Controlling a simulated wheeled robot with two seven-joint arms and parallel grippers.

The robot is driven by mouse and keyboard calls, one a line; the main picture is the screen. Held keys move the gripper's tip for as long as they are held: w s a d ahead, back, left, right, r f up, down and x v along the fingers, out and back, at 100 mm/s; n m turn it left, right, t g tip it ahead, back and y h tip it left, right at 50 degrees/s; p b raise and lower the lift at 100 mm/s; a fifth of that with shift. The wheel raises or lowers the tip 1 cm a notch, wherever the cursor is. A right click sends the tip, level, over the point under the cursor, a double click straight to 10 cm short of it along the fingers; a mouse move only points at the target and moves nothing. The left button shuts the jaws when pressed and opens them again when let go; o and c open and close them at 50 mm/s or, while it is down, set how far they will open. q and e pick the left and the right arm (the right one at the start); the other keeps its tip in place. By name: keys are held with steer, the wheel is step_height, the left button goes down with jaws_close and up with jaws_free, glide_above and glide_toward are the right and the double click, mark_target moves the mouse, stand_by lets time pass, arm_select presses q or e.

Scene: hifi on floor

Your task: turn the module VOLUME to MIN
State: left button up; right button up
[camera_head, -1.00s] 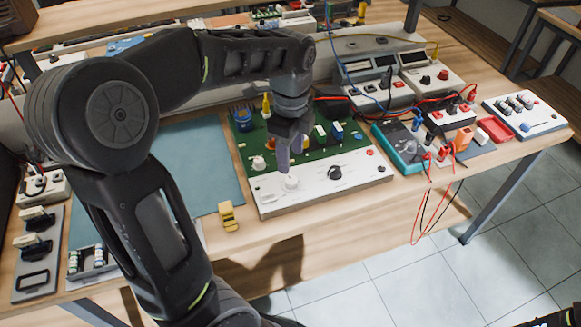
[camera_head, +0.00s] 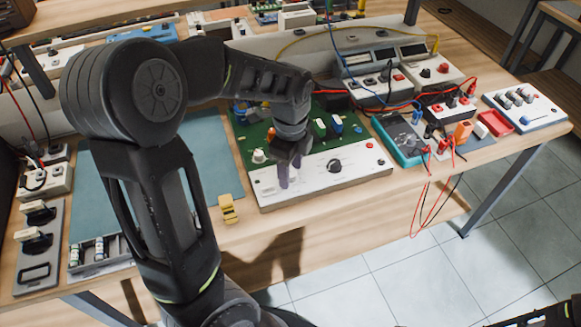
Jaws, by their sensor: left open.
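The module (camera_head: 362,172) is a green circuit board with a white front panel, on the bench in front of me. A black knob (camera_head: 334,166) stands on the panel, and a smaller pale knob (camera_head: 259,156) sits on the green part at the left. My left gripper (camera_head: 289,178) points down over the left half of the white panel, its fingers slightly apart. The white knob there is mostly hidden by the fingers, so I cannot tell whether they touch it. Labels are too small to read. My right gripper is not in view.
A yellow block (camera_head: 229,209) lies left of the module near the bench edge. A blue-green mat (camera_head: 218,170) lies further left. A teal meter (camera_head: 400,140) with red and black leads stands to the right, with power supplies (camera_head: 385,72) behind.

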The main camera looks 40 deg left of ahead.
arm_select(q)
jaws_close()
stand_by(0.5)
